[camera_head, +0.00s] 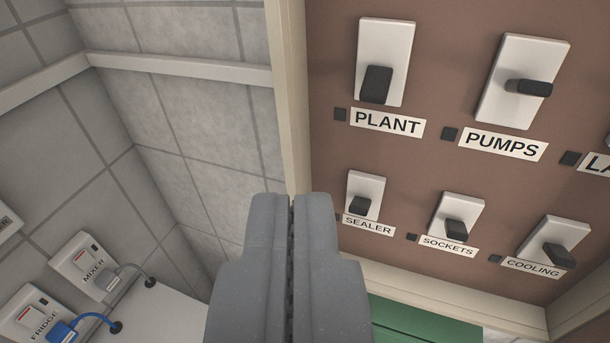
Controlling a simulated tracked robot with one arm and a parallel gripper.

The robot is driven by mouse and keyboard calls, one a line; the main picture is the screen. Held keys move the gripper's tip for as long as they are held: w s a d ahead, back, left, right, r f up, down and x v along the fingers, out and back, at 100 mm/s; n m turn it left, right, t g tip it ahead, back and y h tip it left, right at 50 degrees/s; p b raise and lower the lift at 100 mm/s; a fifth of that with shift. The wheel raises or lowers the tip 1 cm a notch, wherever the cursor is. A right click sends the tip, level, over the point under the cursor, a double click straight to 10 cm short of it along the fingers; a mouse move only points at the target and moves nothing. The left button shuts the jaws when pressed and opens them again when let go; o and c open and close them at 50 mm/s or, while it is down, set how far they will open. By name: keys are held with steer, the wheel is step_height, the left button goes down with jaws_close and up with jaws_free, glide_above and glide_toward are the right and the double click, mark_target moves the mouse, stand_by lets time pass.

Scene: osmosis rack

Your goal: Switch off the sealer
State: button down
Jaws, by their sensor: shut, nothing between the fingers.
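The sealer switch (364,195) is a white plate with a dark lever on a brown panel, in the lower row at the left. Its lever (360,206) sits at the lower part of the plate, pointing down. The SEALER label (368,225) is just below it, with a small dark square at the label's left end. My gripper (292,202) is shut and empty. It shows to the left of and slightly below the sealer switch, apart from it in the picture; I cannot tell the gap in depth.
The PLANT (386,62) and PUMPS (523,82) switches are above; SOCKETS (456,218) and COOLING (553,244) are to the right. A pale frame (290,90) edges the panel. MIXER (85,265) and FRIDGE (35,310) outlets with cords are at lower left. A green surface (425,322) lies below.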

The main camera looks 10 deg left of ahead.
steer(key=w+a+f+p, duration=0.3)
steer(key=w+a+f, duration=0.1)
steer(key=w, duration=0.3)
steer(key=w+d+f+m+h+p, duration=0.2)
steer(key=f+h, duration=0.1)
steer(key=f, duration=0.2)
steer(key=w+d+f+m+h+p, duration=0.2)
steer(key=d+f+h+p, duration=0.1)
steer(key=f, duration=0.3)
steer(key=shift+d+h, duration=0.3)
steer(key=shift+d, duration=0.05)
steer(key=shift+w, duration=0.15)
steer(key=p, duration=0.2)
glide_above(360, 207)
steer(key=shift+w+a+f, duration=0.1)
steer(key=shift+w+f, duration=0.15)
steer(key=shift+f, duration=0.25)
steer(key=f, duration=0.1)
steer(key=s+f, duration=0.1)
steer(key=f, duration=0.1)
steer(key=shift+s+a, duration=0.2)
steer(key=shift+s+a+f, duration=0.1)
steer(key=shift+s+f, duration=0.1)
steer(key=shift+f, duration=0.1)
steer(key=shift+a, duration=0.1)
